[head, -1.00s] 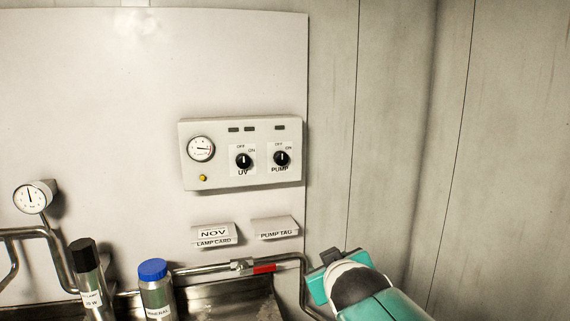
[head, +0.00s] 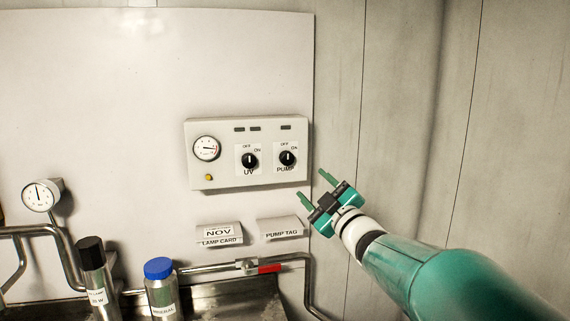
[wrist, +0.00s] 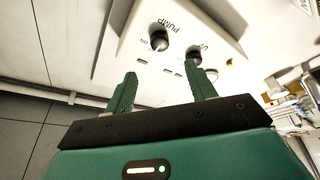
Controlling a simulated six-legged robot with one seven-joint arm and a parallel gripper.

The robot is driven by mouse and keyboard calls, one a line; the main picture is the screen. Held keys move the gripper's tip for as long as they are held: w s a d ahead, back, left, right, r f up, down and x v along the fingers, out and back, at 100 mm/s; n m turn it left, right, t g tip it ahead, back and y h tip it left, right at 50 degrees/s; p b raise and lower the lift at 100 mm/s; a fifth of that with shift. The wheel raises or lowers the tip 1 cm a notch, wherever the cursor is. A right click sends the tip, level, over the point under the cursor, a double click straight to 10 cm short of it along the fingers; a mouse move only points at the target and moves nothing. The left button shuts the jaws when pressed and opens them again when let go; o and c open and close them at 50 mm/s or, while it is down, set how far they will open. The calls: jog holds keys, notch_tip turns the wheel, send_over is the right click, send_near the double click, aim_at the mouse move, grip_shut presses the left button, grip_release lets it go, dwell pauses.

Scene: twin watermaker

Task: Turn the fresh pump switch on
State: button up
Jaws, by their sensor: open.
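The pump switch (head: 287,158) is a black rotary knob on the right of a pale control box on the wall, with OFF and ON marked above it. Its white pointer line stands about upright, toward OFF. It also shows in the wrist view (wrist: 159,41), beyond the fingers. My gripper (head: 315,187) is open and empty, to the lower right of the box. In the wrist view my gripper (wrist: 160,88) has its two green fingers apart, and neither touches the knob.
The UV knob (head: 249,160) sits left of the pump switch, beside a gauge (head: 206,148). Below the box are a lamp card holder (head: 219,235) and a pump tag holder (head: 283,229). A red-handled valve (head: 268,268), a blue-capped bottle (head: 160,291) and a black-capped cylinder (head: 94,275) are lower.

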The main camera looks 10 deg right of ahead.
aim_at(289, 160)
jog(key=x, duration=1.2)
jog(key=c, duration=1)
